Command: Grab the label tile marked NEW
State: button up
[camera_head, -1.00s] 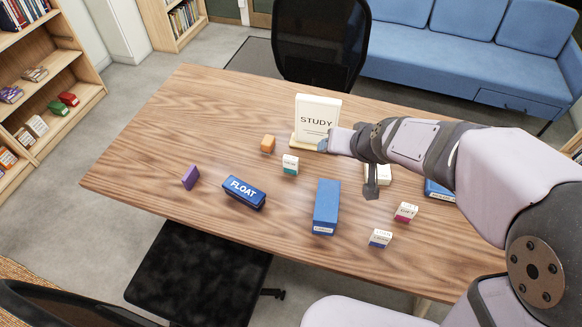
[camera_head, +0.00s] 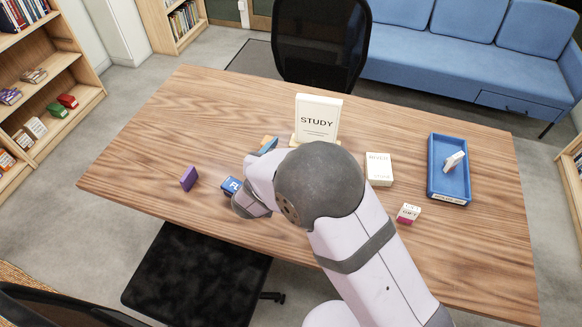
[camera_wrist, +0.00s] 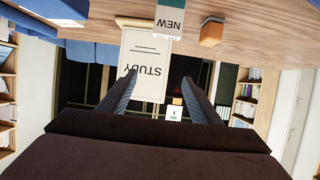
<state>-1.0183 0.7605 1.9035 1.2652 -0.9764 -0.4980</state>
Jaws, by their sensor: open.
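The NEW tile (camera_wrist: 170,20) is white with a teal band. It shows upside down at the top of the wrist view, in front of the lower edge of the STUDY sign (camera_wrist: 147,62). In the head view my arm hides it. My gripper (camera_wrist: 158,76) is open and empty, its two fingers reaching up from the bottom of the wrist view. The NEW tile lies beyond the fingertips in that picture, apart from them. In the head view the jaws are mostly hidden behind my arm.
An orange block (camera_wrist: 211,34) stands beside the NEW tile. The table also holds a purple block (camera_head: 189,178), a partly covered blue block (camera_head: 230,185), a cream box (camera_head: 379,169), a white-and-magenta tile (camera_head: 408,213) and a blue tray (camera_head: 433,170) with a white item inside.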

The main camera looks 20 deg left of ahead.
notch_tip(320, 180, down, 8)
jog(key=shift+f, duration=0.25)
jog(key=shift+p+x, duration=1.15)
jog(key=shift+x, duration=2.5)
jog(key=c, duration=1.1)
jog(key=shift+c, duration=0.2)
jog(key=shift+r, duration=0.15)
notch_tip(320, 180, up, 10)
jog(key=b, duration=0.1)
